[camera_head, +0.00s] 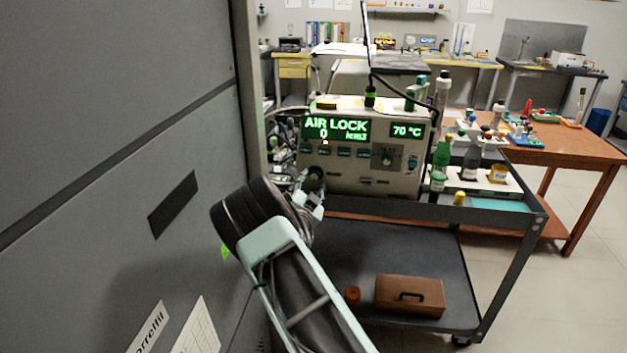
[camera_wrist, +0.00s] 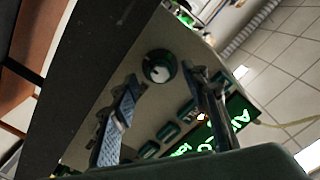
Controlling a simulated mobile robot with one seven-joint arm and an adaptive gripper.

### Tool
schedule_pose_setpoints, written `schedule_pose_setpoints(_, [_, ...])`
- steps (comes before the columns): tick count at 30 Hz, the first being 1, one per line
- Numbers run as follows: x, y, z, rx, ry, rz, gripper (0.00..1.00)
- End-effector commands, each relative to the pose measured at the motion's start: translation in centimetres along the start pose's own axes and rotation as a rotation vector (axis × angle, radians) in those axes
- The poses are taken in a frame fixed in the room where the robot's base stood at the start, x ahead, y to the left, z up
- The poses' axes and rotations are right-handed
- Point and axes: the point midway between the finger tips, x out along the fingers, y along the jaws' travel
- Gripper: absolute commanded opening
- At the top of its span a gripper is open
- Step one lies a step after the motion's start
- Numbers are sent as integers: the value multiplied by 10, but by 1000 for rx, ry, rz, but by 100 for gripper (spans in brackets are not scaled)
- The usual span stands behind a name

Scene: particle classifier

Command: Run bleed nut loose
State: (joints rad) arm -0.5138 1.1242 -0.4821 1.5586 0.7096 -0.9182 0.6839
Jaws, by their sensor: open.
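The particle classifier (camera_head: 345,180) is a pale box with a green "AIR LOCK 0" display (camera_head: 335,128) and a row of buttons. A round dark-green knob with a pale face (camera_wrist: 159,68) sits low on the panel's left side. It also shows in the head view (camera_head: 315,172). I cannot tell whether it is the bleed nut, and no other part is clearly the nut. My gripper (camera_head: 309,191) is close to this panel corner. In the wrist view my gripper (camera_wrist: 160,78) is open and empty, with the knob seen between its fingertips. I cannot tell the remaining distance.
The classifier stands on a black cart (camera_head: 400,265) with bottles (camera_head: 440,160) at its right. A brown box (camera_head: 410,295) and a small orange jar (camera_head: 353,294) are on the lower shelf. A grey cabinet wall (camera_head: 120,150) stands close on the left. The floor at right is clear.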

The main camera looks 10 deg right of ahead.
Motion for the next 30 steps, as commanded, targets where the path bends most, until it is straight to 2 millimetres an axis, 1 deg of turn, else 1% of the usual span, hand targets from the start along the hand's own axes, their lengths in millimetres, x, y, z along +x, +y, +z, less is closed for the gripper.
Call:
schedule_pose_setpoints(3, [12, 1, 0, -1, 1, 1, 42])
schedule_pose_setpoints(6, [17, 1, 0, -1, 1, 1, 42])
schedule_pose_setpoints(16, [20, 0, 0, 0, -1, 1, 42])
schedule_pose_setpoints(17, [20, 0, 0, 0, -1, 1, 41])
schedule_pose_setpoints(28, [20, 0, 0, 0, -1, 1, 0])
schedule_pose_setpoints(30, [20, 1, 0, 0, -1, 1, 0])
